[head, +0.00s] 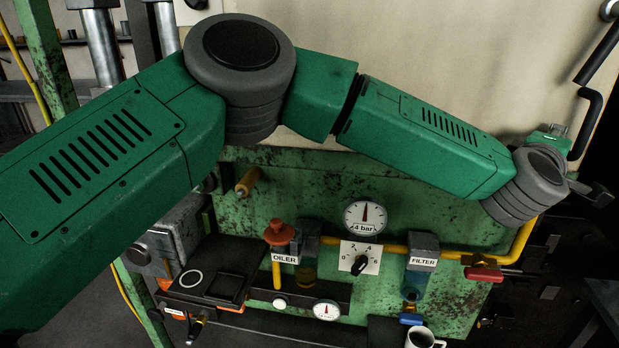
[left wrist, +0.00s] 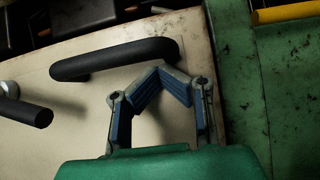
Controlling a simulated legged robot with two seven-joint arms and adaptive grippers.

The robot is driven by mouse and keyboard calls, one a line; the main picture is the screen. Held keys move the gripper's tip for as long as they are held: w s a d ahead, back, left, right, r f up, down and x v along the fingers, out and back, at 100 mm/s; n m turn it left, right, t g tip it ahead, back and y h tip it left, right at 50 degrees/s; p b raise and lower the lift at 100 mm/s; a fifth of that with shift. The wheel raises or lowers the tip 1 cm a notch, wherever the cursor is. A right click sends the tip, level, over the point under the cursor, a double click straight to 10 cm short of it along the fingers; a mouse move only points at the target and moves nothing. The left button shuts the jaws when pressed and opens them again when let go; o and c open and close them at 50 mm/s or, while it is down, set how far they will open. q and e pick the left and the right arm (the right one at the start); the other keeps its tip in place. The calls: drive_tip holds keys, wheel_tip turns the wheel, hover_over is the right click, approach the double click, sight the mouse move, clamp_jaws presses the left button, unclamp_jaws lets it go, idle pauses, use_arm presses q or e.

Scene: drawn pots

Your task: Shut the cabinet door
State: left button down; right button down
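The cabinet door appears to be the large cream panel (head: 450,60), with a black bent handle (head: 594,115) at its right edge. The panel (left wrist: 80,120) and handle (left wrist: 115,60) also show in the left wrist view. My left gripper (head: 562,130) is partly hidden behind my grey wrist joint, close beside the handle. In the left wrist view my left gripper (left wrist: 158,72) has its blue-padded fingertips meeting in a point, with nothing visible between them. The tips are just beside the handle; whether they touch it I cannot tell. My right gripper is not in view.
A second black bar (head: 598,50) lies above the handle. Below the door is a stained green panel (head: 300,190) with a 4 bar gauge (head: 365,216), an oiler (head: 281,240), a filter (head: 422,258) and yellow pipe (head: 523,240). A white mug (head: 420,338) stands at the bottom.

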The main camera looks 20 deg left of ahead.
use_arm(q)
drive_tip(key=shift+w+a+r, duration=0.2)
drive_tip(key=shift+w+a, duration=0.15)
drive_tip(key=shift+w, duration=0.35)
drive_tip(key=shift+w+y, duration=0.1)
drive_tip(key=shift+y, duration=0.2)
drive_tip(key=shift+a+f, duration=0.1)
drive_tip(key=d+v, duration=0.1)
drive_tip(key=v, duration=1.1)
drive_tip(key=shift+s+d+f, duration=0.2)
drive_tip(key=shift+s+f, duration=0.05)
drive_tip(key=shift+s, duration=0.1)
